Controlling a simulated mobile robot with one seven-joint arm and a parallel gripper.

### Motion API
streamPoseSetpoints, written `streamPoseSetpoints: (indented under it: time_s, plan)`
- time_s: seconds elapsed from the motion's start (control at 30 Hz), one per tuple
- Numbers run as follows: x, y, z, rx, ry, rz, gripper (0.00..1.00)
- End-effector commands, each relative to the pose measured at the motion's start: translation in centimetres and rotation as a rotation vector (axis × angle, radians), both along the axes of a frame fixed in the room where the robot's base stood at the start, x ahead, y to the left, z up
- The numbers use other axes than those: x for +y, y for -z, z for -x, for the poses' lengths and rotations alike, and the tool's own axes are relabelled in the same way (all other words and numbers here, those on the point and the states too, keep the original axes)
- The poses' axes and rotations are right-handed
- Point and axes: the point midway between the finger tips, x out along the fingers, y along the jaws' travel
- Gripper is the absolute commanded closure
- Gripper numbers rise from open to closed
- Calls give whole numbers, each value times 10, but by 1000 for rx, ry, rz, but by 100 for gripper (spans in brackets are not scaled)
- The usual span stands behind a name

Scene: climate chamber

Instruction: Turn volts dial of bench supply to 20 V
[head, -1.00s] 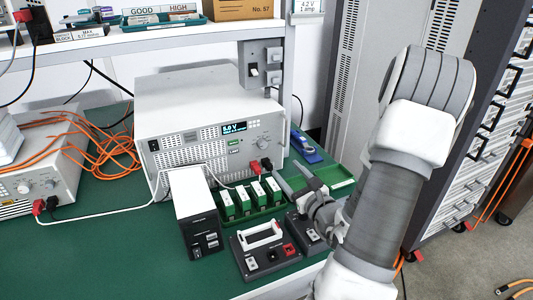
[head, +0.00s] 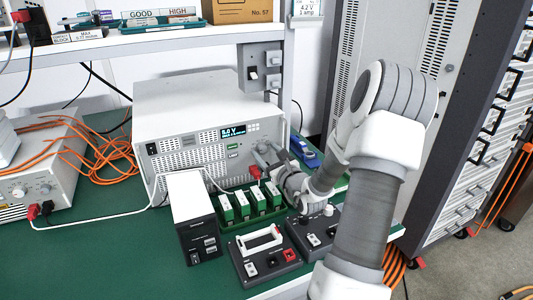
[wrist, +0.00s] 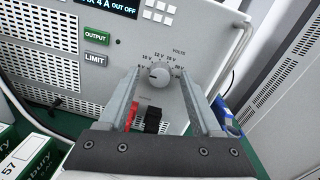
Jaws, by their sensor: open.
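The bench supply (head: 185,125) is a white box at the back of the green bench. Its display (head: 234,132) reads what looks like 5.0 V, and "OUT OFF" shows in the wrist view. The volts dial (wrist: 160,75) is a round grey knob with voltage marks around it; my gripper largely hides it in the head view. My gripper (wrist: 165,88) is open in front of the panel, its fingers on either side of the dial as seen in the wrist view. Whether the fingertips touch the dial cannot be told.
Red and black plugs (wrist: 142,118) sit in the panel just below the dial, between my fingers in view. Green modules (head: 243,205) in a tray and a black switch box (head: 268,255) stand in front.

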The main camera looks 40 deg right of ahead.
Motion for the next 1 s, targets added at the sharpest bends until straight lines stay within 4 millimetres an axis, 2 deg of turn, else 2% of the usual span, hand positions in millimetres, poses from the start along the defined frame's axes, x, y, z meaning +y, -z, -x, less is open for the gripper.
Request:
streamPoseSetpoints:
  time_s: [0.03, 0.07, 0.4, 0.73, 1.0]
  plan:
    - [0, 0, 0, 0, 0, 0, 34]
    - [0, 0, 0, 0, 0, 0, 40]
    - [0, 0, 0, 0, 0, 0, 100]
    - [0, 0, 0, -3, -1, -17, 100]
    - [0, -2, 1, -30, -1, -137, 100]
